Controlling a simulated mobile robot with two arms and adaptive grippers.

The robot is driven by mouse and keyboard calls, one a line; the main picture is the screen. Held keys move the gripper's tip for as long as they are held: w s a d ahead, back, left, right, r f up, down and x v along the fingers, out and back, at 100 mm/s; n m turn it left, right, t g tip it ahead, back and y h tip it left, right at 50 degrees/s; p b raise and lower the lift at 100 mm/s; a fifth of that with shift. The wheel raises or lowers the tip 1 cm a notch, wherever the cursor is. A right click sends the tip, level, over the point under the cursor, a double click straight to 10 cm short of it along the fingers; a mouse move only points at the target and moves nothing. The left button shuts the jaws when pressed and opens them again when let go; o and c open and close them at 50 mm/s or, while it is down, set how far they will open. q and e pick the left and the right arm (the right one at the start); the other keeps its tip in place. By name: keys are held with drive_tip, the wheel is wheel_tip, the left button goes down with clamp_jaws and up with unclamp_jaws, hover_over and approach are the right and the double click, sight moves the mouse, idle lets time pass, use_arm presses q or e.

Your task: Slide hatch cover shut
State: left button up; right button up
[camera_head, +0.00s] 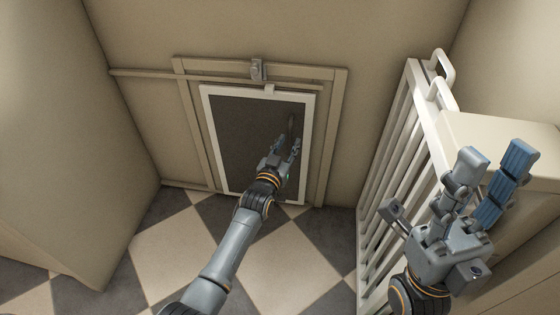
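The hatch cover (239,133) is a dark grey panel with a white border, set against a beige wall frame (336,130). Beige strips show between the panel and the frame's uprights. A dark curved handle (291,124) is on the panel's right part. My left gripper (286,144) is in front of the panel, just below the handle. Its fingers stand apart; whether they touch the handle is unclear. My forearm and gripper hide the panel's lower right part. My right gripper (491,170) is open and empty at the right, above a beige cabinet top.
A rail (146,74) runs along the frame's top and extends left. A metal latch-like piece (258,69) sits at the top middle. A white slatted rack (394,130) stands at the right, a beige block (60,150) at the left. The checkered floor (180,240) between is clear.

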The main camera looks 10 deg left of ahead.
use_arm(q)
drive_tip(key=v, duration=0.7)
drive_tip(key=shift+s, duration=0.45)
